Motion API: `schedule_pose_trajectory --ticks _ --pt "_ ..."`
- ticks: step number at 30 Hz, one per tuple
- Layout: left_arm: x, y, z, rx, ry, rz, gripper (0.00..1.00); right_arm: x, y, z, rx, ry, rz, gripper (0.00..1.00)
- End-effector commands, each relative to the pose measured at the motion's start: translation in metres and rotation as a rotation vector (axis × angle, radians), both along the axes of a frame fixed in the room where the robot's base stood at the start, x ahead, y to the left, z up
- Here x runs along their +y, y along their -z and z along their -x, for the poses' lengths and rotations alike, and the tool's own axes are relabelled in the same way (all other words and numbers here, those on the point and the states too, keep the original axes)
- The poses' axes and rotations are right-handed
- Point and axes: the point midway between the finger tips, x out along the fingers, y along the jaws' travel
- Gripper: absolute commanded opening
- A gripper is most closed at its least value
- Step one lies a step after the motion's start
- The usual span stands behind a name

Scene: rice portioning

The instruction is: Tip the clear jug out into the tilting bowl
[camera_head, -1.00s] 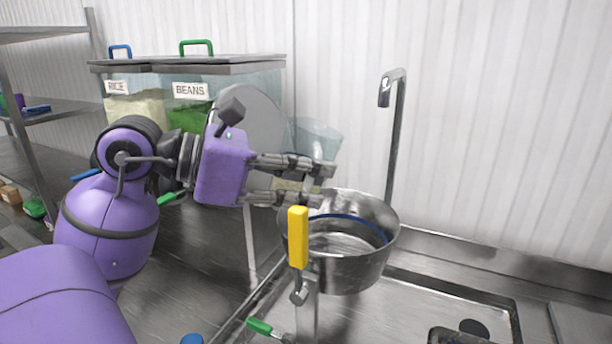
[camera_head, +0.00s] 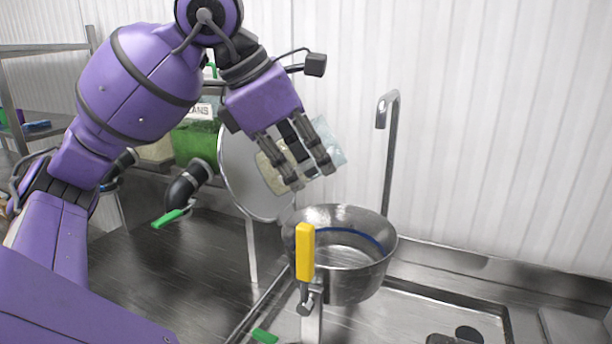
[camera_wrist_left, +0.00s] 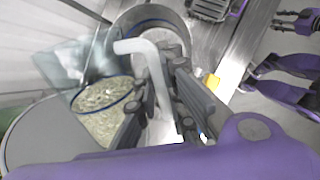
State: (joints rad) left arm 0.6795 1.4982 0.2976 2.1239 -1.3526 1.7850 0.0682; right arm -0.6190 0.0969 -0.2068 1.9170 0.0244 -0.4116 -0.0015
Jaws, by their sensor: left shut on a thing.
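The clear jug (camera_head: 330,143) is in my left gripper (camera_head: 312,178), tilted, above and behind the left rim of the tilting bowl. The gripper is shut on its handle; the pale handle (camera_wrist_left: 150,68) shows between the fingers in the left wrist view. Pale rice (camera_wrist_left: 105,105) shows in the jug there. The fingers hide part of the jug in the head view. The tilting bowl (camera_head: 350,285) is round steel with a blue line inside and a yellow lever (camera_head: 305,252) at its front; no rice can be made out in it.
A round steel disc (camera_head: 240,160) stands left of the bowl. Behind my arm is the clear beans bin (camera_head: 197,140), with a green-handled spout (camera_head: 185,190). A bent steel pipe (camera_head: 390,160) rises behind the bowl. A steel sink (camera_head: 420,305) lies at the right.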

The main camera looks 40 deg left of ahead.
Motion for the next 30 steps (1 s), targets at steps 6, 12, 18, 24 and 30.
schedule_pose_trajectory --ticks 6,12,18,24,30 --pt "-0.002 0.000 -0.006 0.069 0.000 -0.068 0.00 -0.008 0.019 0.017 0.034 0.012 0.011 0.40" --pt "-0.001 -0.005 -0.006 0.106 -0.004 -0.107 0.00 -0.011 0.028 0.023 0.046 0.015 0.016 0.40" --pt "-0.004 -0.013 -0.005 0.130 0.001 -0.133 0.00 -0.009 0.023 0.013 0.028 0.016 0.013 0.40" --pt "-0.004 -0.017 -0.005 0.160 0.000 -0.169 0.00 -0.007 0.022 0.009 0.021 0.016 0.010 0.40" --pt "-0.004 -0.023 -0.005 0.189 -0.001 -0.192 0.00 -0.005 0.002 -0.006 -0.014 0.015 0.006 0.40"
